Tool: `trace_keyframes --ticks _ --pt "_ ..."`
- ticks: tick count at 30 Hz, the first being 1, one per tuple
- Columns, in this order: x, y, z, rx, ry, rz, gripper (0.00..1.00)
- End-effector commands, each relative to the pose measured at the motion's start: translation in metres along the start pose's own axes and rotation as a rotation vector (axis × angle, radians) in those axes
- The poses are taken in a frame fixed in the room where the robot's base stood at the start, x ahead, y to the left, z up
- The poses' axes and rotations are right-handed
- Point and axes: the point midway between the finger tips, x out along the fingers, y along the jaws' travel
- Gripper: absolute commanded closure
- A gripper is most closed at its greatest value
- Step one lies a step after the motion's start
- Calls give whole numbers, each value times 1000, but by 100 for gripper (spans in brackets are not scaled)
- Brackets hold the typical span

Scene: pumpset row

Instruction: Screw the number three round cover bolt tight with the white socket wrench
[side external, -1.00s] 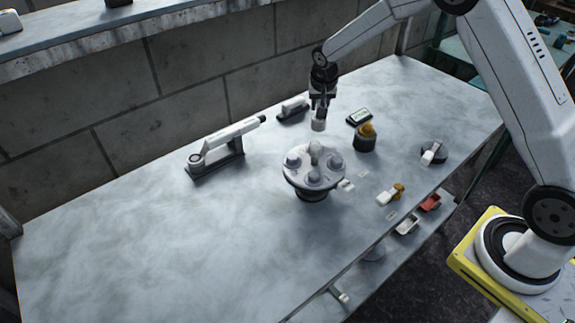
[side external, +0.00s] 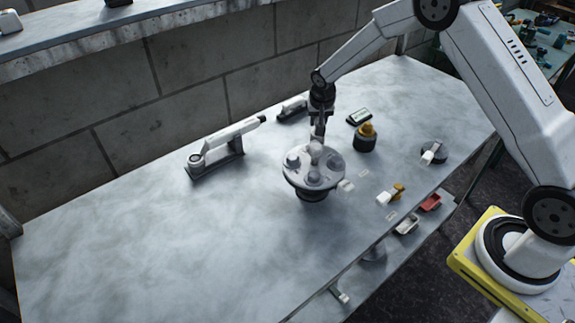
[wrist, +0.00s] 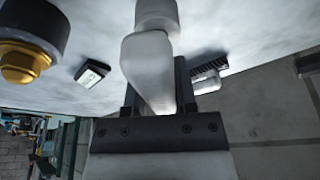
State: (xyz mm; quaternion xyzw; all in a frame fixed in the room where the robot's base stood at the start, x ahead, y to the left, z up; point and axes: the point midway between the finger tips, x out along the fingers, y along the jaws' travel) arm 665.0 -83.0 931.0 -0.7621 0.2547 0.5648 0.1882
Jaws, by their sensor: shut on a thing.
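My gripper (side external: 318,121) is above the back edge of the round cover (side external: 300,172), fingers pointing down. It is shut on the white socket wrench, whose pale body (wrist: 148,62) fills the middle of the wrist view between the dark fingers. The wrench's lower end is at the cover's rear bolt area in the side view; I cannot tell whether it touches a bolt. The cover is a grey disc on a dark base with several raised bolts around its top. The bolt numbers are not readable, so I cannot tell which is number three.
A white long-handled tool (side external: 232,133) lies on a dark stand at left. A small dark stand with a white piece (side external: 292,107) is behind. A black pot with a yellow top (side external: 366,138), a small display box (side external: 359,117) and small parts (side external: 391,195) are at right. The front left is clear.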

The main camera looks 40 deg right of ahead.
Motion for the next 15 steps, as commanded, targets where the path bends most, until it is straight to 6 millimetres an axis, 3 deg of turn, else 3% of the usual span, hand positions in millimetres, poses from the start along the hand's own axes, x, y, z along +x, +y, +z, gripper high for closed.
trace_keyframes --ticks 15 --pt "5 0 1 1 0 0 100"
